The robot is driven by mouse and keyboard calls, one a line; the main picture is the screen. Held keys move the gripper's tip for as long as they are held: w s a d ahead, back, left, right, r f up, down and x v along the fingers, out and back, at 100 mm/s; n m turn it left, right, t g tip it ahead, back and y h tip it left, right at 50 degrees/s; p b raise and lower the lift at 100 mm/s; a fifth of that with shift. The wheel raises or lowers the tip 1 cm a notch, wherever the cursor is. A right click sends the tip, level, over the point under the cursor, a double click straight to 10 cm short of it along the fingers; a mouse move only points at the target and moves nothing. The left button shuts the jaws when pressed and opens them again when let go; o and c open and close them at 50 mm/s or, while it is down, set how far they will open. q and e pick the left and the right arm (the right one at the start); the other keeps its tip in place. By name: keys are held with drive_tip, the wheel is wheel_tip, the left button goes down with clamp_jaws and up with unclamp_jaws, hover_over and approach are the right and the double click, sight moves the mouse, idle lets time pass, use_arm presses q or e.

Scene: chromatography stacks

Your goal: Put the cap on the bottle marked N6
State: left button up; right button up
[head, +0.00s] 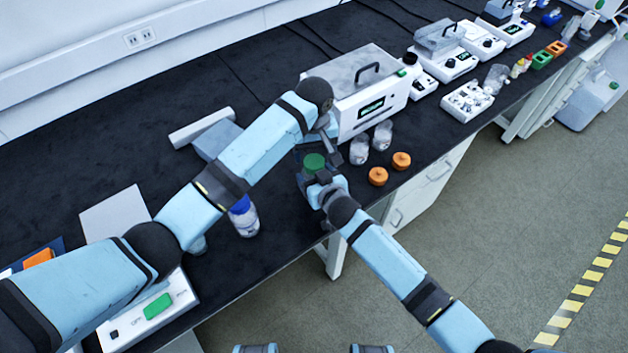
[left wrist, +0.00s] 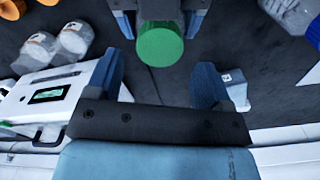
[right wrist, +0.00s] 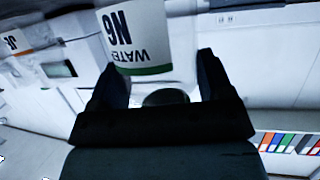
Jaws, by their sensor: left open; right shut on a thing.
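The green cap (head: 314,163) is between the fingers of my right gripper (head: 312,170), which is shut on it. It shows as a green disc in the left wrist view (left wrist: 160,45) and as a dark round shape in the right wrist view (right wrist: 165,97). The bottle marked N6 (right wrist: 137,38) appears upside down in the right wrist view, just beyond the fingers and left of centre, with a green band. I cannot make it out in the head view or tell whether it touches the cap. My left gripper (left wrist: 160,85) is open and empty, above and behind the cap.
Two clear bottles (head: 359,151) (head: 382,136) stand to the right before a white instrument (head: 350,118). Two orange caps (head: 378,176) (head: 401,160) lie near the bench edge. A blue-capped bottle (head: 246,223) stands left. My left arm covers part of the bench.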

sight(314, 161)
use_arm(q)
drive_tip(key=shift+f, duration=2.2)
drive_tip(key=c, duration=0.9)
drive_tip(key=m, duration=0.3)
drive_tip(key=o, duration=1)
drive_tip(key=shift+r, duration=2.25)
